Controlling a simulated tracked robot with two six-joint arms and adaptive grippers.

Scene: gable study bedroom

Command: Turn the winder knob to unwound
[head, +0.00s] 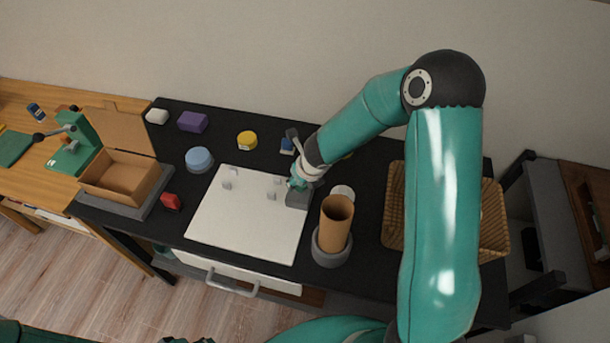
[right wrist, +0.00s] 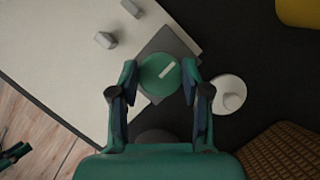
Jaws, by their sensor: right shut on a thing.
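The winder knob (right wrist: 160,78) is a round green knob with a white bar mark. In the right wrist view the bar slants up to the right. It sits on a dark grey block (head: 297,199) at the right edge of a white board (head: 245,235). My right gripper (right wrist: 160,84) is shut on the knob, one finger on each side; in the head view my arm partly hides it. Only a small part of my left gripper (head: 187,340) shows at the bottom edge of the head view, and its jaws are unclear.
A brown cup (head: 337,215) in a grey ring stands close to the right of the board. A wicker basket (head: 393,215) lies beyond it, partly behind my arm.

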